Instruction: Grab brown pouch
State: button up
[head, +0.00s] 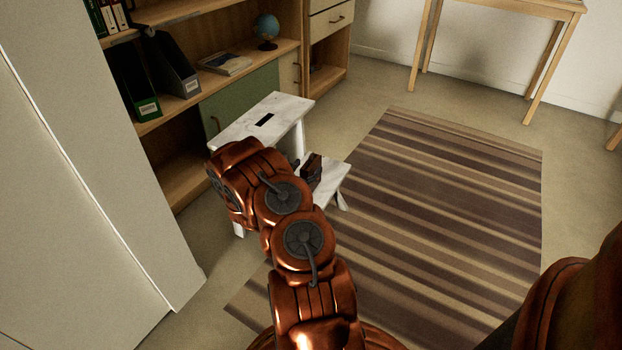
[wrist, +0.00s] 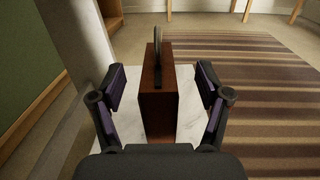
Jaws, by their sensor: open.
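A brown box-shaped pouch (wrist: 158,108) with a dark upright loop or handle on top stands on the lower step of a white marbled step stool (wrist: 128,122). In the wrist view my gripper (wrist: 158,90) is open, with one finger on each side of the pouch and a gap on both sides. In the head view the pouch (head: 312,168) shows just right of my arm, on the lower step of the stool (head: 335,178). My arm hides part of the stool there.
A wooden shelf unit (head: 245,58) with binders, a globe (head: 267,28) and a green door stands behind the stool. A striped rug (head: 440,200) lies to the right. A white panel (head: 90,180) stands at left. A wooden table (head: 500,8) is at the back right.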

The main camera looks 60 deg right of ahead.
aim_at(318, 154)
jog(key=shift+w+d+b, duration=0.15)
jog(key=shift+d+b, duration=0.05)
jog(key=shift+d, duration=0.6)
jog(key=shift+w+d+b, duration=0.1)
jog(key=shift+d+b, duration=0.05)
jog(key=shift+d, duration=0.6)
grip_shut()
